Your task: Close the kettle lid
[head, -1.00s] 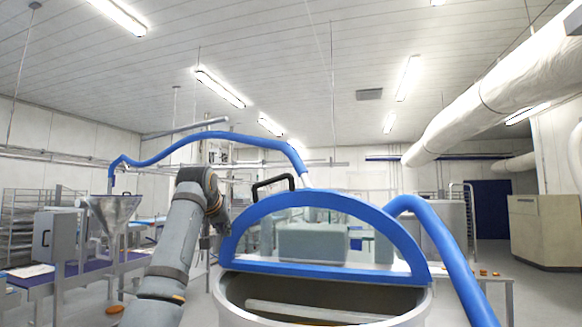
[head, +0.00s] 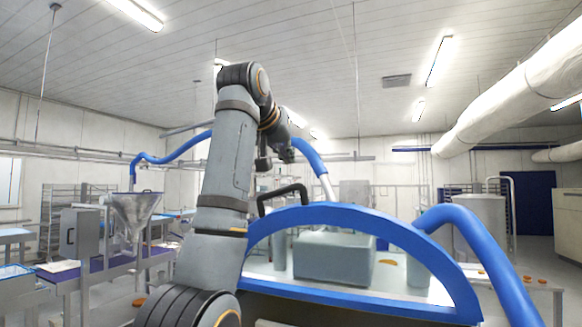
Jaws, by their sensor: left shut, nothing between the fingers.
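The kettle lid (head: 350,214) is a half-round clear panel with a thick blue rim. It stands raised, so the kettle is open. Its black bar handle (head: 284,190) sticks up from the upper left of the rim. The kettle body is almost wholly below the picture's bottom edge. My left arm rises in front of the lid's left end. My left gripper (head: 287,153) is shut and empty, above the handle in the picture and apart from it. The gripper is small and dark, and partly hidden by its wrist. My right gripper is not in view.
A thick blue hose (head: 485,265) curves down right of the lid. Another blue hose (head: 172,155) runs behind my left arm. A steel funnel (head: 133,212) stands over a table on the left. A grey box (head: 333,258) shows through the lid.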

